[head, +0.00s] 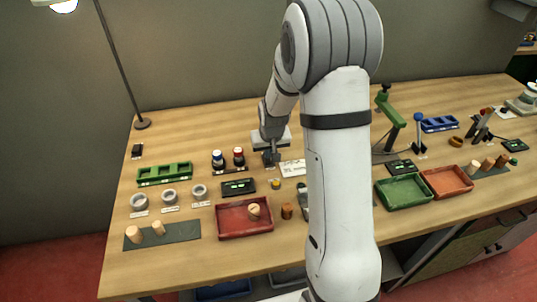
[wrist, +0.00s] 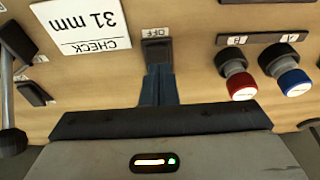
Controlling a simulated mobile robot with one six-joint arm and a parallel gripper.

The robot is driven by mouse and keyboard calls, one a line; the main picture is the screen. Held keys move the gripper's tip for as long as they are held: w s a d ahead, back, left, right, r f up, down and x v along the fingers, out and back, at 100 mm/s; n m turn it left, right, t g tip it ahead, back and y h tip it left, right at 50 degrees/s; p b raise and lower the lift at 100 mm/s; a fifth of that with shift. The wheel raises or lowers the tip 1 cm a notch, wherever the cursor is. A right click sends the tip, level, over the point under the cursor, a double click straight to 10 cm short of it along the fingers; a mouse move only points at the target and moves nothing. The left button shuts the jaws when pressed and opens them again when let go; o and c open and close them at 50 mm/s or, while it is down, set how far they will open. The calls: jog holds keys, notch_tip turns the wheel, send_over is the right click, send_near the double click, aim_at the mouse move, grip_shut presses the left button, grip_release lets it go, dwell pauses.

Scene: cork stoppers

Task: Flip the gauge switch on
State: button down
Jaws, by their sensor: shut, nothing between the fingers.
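The switch (wrist: 157,51) is a small black block at the top middle of the wrist view, with a label (wrist: 156,33) reading "OFF" beside it. My gripper (wrist: 157,74) is shut and empty, its dark blue fingers together. The fingertips meet the lower edge of the switch in the picture; I cannot tell whether they touch it. In the head view my gripper (head: 271,160) is low over the back middle of the table, and I cannot make out the switch there.
A "CHECK 31 mm" card (wrist: 83,27) lies left of the switch. A red tray (head: 244,217) and a green rack (head: 164,174) stand further off.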

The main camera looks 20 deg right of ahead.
jog(key=v, duration=0.6)
jog(key=shift+w+b, duration=0.15)
jog(key=shift+b, duration=0.25)
